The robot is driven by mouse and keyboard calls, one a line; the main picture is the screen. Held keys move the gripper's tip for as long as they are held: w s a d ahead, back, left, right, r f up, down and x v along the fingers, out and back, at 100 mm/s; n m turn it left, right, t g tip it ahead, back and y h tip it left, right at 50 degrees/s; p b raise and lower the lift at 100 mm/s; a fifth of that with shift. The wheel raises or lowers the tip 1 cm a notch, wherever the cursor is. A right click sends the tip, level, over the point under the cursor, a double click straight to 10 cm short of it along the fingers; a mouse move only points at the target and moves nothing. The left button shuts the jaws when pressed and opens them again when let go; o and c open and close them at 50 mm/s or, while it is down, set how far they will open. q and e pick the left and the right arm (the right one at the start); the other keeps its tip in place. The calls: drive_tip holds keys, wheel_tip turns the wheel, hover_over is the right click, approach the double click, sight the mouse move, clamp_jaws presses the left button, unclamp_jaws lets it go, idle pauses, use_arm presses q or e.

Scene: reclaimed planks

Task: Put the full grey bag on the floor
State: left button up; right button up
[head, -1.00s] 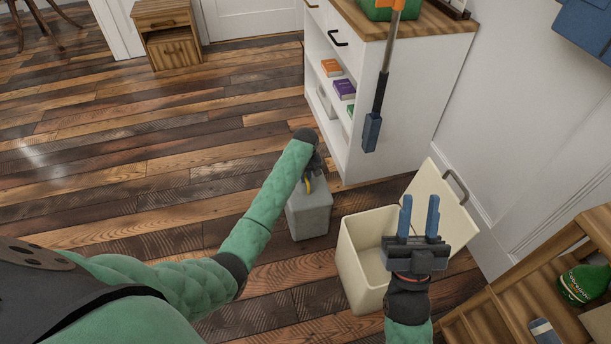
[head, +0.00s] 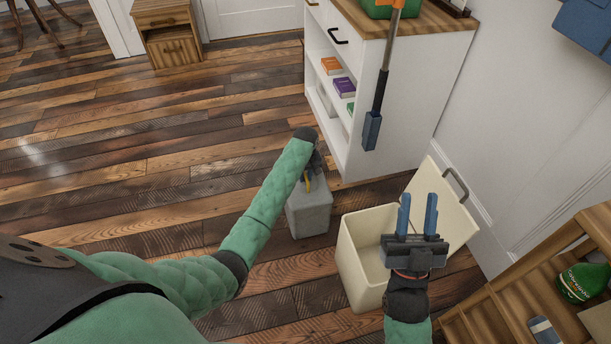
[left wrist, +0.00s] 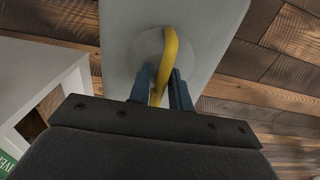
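The grey bag (head: 309,212) is a box-like grey block with a yellow loop handle (left wrist: 171,50) on top. It stands upright, apparently on the plank floor, left of the cream bin. My left gripper (head: 314,170) is directly above it. In the left wrist view my left gripper (left wrist: 162,82) has its blue fingers on either side of the yellow handle, with small gaps showing, so it looks open around the handle. My right gripper (head: 418,215) is open and empty in front of the cream bin.
The cream bin (head: 362,262) stands with its lid (head: 445,205) raised. A white shelf unit (head: 405,115) is just behind the bag. A wooden rack (head: 500,310) stands at the lower right. Plank floor (head: 150,150) is clear to the left.

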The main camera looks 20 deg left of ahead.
use_arm(q)
drive_tip(key=shift+o, duration=0.9)
